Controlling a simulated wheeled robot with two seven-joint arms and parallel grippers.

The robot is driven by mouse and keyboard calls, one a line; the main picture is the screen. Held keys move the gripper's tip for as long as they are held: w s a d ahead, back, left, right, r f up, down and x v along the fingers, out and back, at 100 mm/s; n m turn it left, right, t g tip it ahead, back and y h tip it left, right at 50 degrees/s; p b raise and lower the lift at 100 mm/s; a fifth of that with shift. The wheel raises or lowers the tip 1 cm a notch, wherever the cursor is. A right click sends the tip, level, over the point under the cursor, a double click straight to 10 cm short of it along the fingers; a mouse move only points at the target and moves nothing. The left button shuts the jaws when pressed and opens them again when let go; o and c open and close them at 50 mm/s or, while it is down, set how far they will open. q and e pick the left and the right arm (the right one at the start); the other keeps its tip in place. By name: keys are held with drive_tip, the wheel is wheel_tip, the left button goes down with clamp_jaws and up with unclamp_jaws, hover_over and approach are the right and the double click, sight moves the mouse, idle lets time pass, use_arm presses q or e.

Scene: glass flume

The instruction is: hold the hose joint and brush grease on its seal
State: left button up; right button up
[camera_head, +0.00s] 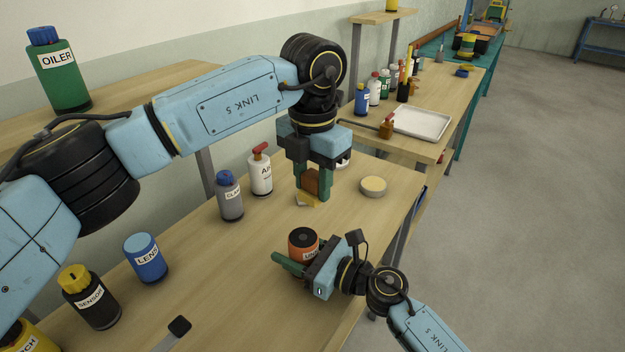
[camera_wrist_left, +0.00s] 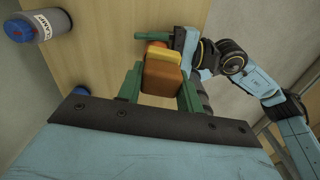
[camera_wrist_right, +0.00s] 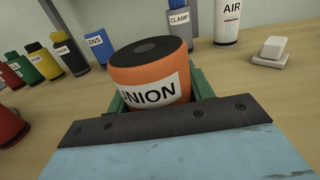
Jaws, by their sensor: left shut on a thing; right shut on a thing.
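The hose joint is an orange cylinder (camera_head: 303,241) with a dark top and a UNION label. My right gripper (camera_head: 294,252) is shut on it near the front of the bench; the right wrist view shows the joint (camera_wrist_right: 150,72) upright between the green fingers. My left gripper (camera_head: 312,185) points down and is shut on a brown block-shaped brush (camera_head: 311,179) with a yellow lower end. The brush (camera_wrist_left: 162,78) also shows in the left wrist view. It is behind the joint and apart from it. A round tin of pale yellow grease (camera_head: 373,188) stands right of the brush.
A grey CLAMP bottle (camera_head: 229,197) and a white AIR bottle (camera_head: 260,173) stand left of the brush. A blue LENS can (camera_head: 146,259) and a black SENSOR bottle (camera_head: 91,298) stand at the left. A white tray (camera_head: 422,123) lies on the bench behind.

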use_arm(q)
drive_tip(key=shift+a+r, duration=0.1)
drive_tip(key=shift+r, duration=0.15)
drive_tip(key=shift+f, duration=3.8)
drive_tip(key=shift+s+a+f, duration=0.15)
drive_tip(key=shift+s, duration=0.05)
drive_tip(key=shift+s+a, duration=1.8)
drive_tip(key=shift+s, duration=0.2)
drive_tip(key=shift+w+d, duration=2.05)
drive_tip(key=shift+w, duration=0.25)
drive_tip(key=shift+s+r, duration=0.1)
drive_tip(key=shift+r, duration=3.9)
use_arm(e)
drive_tip(key=o, duration=1.1)
